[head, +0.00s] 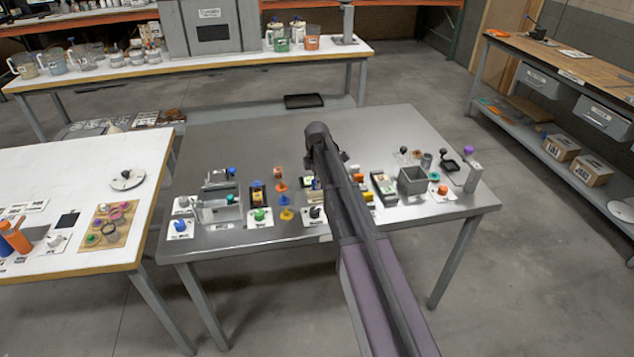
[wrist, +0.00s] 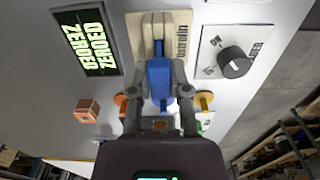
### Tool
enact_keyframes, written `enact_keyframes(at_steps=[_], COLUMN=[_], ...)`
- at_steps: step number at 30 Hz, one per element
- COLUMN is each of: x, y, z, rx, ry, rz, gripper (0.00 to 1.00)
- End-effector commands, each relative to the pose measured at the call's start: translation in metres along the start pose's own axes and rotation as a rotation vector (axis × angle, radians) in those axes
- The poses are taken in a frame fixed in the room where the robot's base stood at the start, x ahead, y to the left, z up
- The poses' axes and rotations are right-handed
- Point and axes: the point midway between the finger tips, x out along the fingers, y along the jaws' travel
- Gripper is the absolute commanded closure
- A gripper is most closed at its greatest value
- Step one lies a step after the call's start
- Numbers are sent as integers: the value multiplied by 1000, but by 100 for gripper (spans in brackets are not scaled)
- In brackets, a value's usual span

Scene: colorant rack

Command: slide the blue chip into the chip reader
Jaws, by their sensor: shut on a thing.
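In the wrist view my gripper (wrist: 160,108) is shut on the blue chip (wrist: 158,72), with one finger on each side of it. The chip points up the picture and overlaps a cream block (wrist: 180,20) with dark lettering, which may be the chip reader. I cannot tell whether the chip touches the block or sits in it. In the head view my gripper (head: 326,162) is over the middle of the steel table; my arm hides the chip and part of the row behind it.
A screen reading ZEROED (wrist: 86,38) is left of the cream block, a black knob (wrist: 234,62) right. An orange cube (wrist: 87,109) lies left of my gripper. Small devices line the steel table (head: 235,140); a grey open box (head: 412,181) stands right. The table's back is clear.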

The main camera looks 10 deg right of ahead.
Motion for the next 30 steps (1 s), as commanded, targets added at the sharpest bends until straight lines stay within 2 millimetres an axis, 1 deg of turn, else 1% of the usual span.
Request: enact_keyframes(at_steps=[21, 30], x=[-21, -22], y=[0, 0], z=[0, 0], rx=[0, 0], ry=[0, 0], rz=[0, 0], gripper=[100, 100])
